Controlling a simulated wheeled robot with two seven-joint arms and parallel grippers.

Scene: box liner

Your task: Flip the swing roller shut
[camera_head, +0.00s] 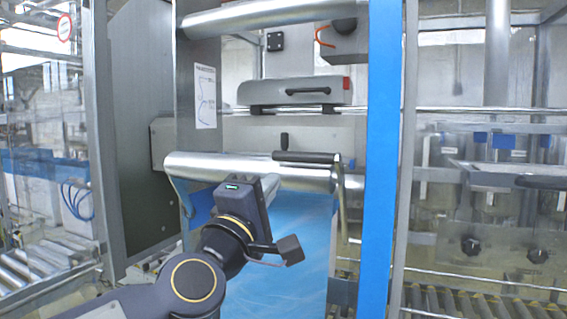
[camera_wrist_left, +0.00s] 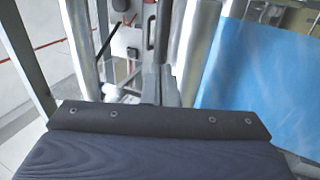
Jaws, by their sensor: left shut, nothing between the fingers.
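A silver swing roller (camera_head: 225,168) lies across the machine at mid-height in the head view, above a sheet of blue film (camera_head: 305,225). A grey bar handle (camera_head: 308,157) sits at its right part, with a bent metal arm hanging at the right end. My left gripper (camera_head: 268,186) is in front of the roller's middle and hides part of it. In the left wrist view its shut, empty fingers (camera_wrist_left: 160,82) point ahead, and a shiny roller (camera_wrist_left: 196,48) stands beside the blue film (camera_wrist_left: 262,75). I cannot tell whether the fingers touch the roller. My right gripper is out of view.
A blue upright post (camera_head: 380,150) stands right of the roller, and a grey metal upright (camera_head: 200,70) stands at its left. Another silver roller (camera_head: 265,14) crosses above. A grey cover with a black handle (camera_head: 293,92) is behind. Conveyor rollers (camera_head: 45,265) lie at far left.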

